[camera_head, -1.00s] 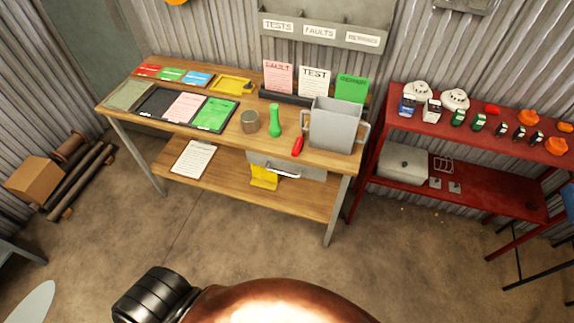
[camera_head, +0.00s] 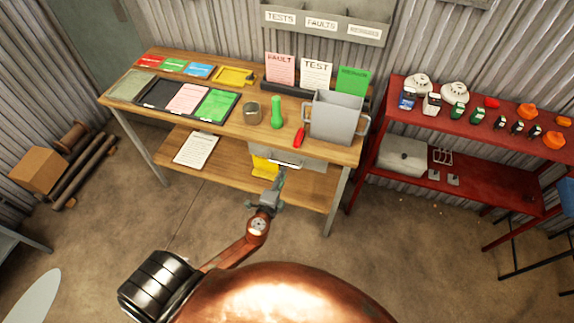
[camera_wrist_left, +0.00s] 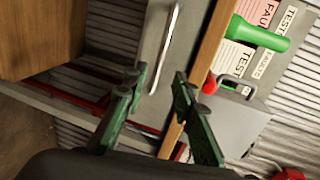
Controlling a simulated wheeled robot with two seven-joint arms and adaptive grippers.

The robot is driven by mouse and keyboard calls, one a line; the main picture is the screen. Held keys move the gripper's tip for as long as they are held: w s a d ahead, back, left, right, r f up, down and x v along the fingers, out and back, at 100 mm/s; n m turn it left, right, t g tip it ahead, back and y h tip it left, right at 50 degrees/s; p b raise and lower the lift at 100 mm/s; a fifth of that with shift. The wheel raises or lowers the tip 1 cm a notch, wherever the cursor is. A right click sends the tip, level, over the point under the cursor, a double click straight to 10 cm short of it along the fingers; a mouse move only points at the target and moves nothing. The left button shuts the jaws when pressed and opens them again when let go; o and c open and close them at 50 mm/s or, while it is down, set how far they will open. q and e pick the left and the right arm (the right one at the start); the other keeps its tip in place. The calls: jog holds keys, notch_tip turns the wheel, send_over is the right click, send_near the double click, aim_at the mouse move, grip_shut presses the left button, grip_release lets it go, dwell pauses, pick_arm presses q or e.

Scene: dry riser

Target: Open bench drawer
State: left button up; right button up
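The bench drawer (camera_head: 308,163) is a grey box under the wooden bench top (camera_head: 235,133) and looks shut. Its pale bar handle (camera_wrist_left: 165,50) runs up the grey drawer front (camera_wrist_left: 150,25) in the left wrist view. My left gripper (camera_head: 276,184) is in front of the drawer in the head view and partly covers the handle. In the left wrist view its two green fingers (camera_wrist_left: 160,82) are apart, with the handle showing between them. I cannot tell how far the handle reaches between the fingers. My right gripper is not in view.
A grey bin (camera_head: 336,118), a red tool (camera_head: 299,137), a green torch (camera_head: 276,112) and a tin (camera_head: 252,113) stand or lie on the bench top. A lower shelf (camera_head: 220,172) holds a clipboard (camera_head: 196,149) and a yellow item. Floor in front is clear.

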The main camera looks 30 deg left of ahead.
aim_at(287, 165)
pick_arm(q)
jog(key=x, duration=0.7)
jog(key=shift+f, duration=0.1)
grip_shut()
dwell(0.6)
